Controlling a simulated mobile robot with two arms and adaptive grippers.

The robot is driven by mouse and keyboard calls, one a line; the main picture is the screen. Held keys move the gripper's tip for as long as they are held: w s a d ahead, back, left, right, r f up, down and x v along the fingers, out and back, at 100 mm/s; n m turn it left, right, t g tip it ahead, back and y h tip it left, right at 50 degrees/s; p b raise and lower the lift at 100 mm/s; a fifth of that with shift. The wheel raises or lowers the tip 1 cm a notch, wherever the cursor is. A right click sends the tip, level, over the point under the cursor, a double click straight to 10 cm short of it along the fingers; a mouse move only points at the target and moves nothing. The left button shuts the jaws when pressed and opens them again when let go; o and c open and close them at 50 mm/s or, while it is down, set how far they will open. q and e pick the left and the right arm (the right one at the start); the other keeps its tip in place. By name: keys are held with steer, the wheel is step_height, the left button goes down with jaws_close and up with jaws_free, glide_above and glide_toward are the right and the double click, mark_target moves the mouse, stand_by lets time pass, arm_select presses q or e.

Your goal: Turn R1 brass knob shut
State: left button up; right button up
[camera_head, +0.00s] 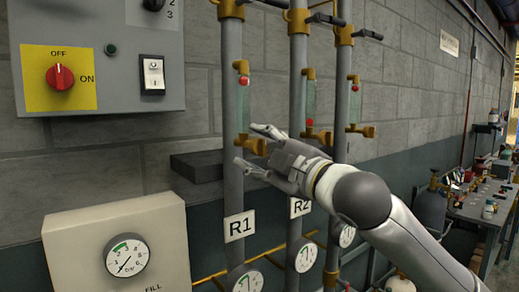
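The R1 brass knob (252,145) sits low on the R1 pipe (232,190), below a sight glass with a red ball. The white R1 label (239,227) is further down the pipe. My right gripper (250,147) reaches in from the lower right. Its fingers are spread, one above the knob and one below it, with the knob showing between them. It looks open; I cannot tell whether a finger touches the knob. My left gripper is not in view.
The R2 pipe (299,60) and a third pipe (342,85) stand close on the right, partly behind my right arm. A dark ledge (195,166) juts out left of the R1 pipe. A grey switch panel (120,15) and a gauge box (165,240) are at the left.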

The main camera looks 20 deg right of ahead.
steer(key=shift+r, duration=0.1)
steer(key=shift+s+d, duration=0.1)
steer(key=shift+d, duration=0.05)
steer(key=v, duration=1.1)
steer(key=shift+s, duration=0.35)
steer(key=shift+f, duration=0.25)
